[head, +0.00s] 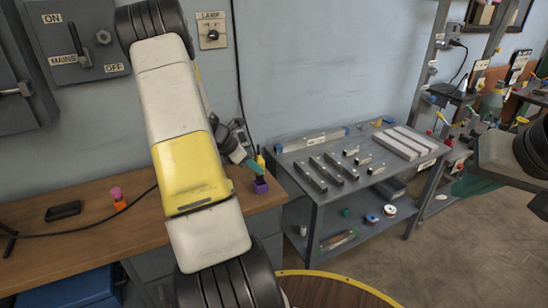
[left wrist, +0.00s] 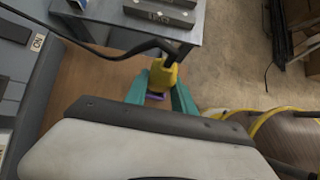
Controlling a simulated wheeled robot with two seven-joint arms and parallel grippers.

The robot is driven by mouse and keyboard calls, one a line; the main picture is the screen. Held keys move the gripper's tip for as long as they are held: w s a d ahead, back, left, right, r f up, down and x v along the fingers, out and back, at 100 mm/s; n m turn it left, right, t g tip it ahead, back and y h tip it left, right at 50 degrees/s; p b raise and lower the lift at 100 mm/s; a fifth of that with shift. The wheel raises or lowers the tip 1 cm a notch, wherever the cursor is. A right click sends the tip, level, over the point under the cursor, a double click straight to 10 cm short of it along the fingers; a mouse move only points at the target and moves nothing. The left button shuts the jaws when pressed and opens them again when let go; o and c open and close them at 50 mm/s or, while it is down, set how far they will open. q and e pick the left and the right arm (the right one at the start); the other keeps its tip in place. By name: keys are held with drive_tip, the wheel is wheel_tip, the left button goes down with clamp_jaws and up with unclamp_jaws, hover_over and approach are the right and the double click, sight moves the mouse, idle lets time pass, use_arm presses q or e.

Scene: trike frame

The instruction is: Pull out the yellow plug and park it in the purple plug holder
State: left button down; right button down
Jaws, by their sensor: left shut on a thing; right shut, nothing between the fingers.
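The yellow plug (head: 260,161) is at the right end of the wooden bench, directly over the purple plug holder (head: 261,186). My left gripper (head: 250,164) has teal fingers and is shut on the plug. In the left wrist view, the fingers of my left gripper (left wrist: 162,95) stand on both sides of the yellow plug (left wrist: 163,74). A sliver of the purple plug holder (left wrist: 155,97) shows below the plug. I cannot tell whether the plug is seated in the holder or just above it.
The wooden bench (head: 90,240) carries an orange holder (head: 119,204) with a pink plug (head: 116,192) and a black box (head: 63,211). A black cable (left wrist: 110,54) runs to the yellow plug. A grey metal table (head: 300,160) with bars stands to the right.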

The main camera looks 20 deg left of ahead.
sight(256, 175)
use_arm(q)
drive_tip(key=shift+f, duration=2.05)
drive_tip(key=c, duration=1)
unclamp_jaws()
drive_tip(key=shift+o, duration=0.2)
drive_tip(key=shift+r, duration=0.1)
drive_tip(key=v, duration=0.7)
drive_tip(key=shift+s+r, duration=0.15)
drive_tip(key=shift+r, duration=0.1)
drive_tip(key=shift+a, duration=0.15)
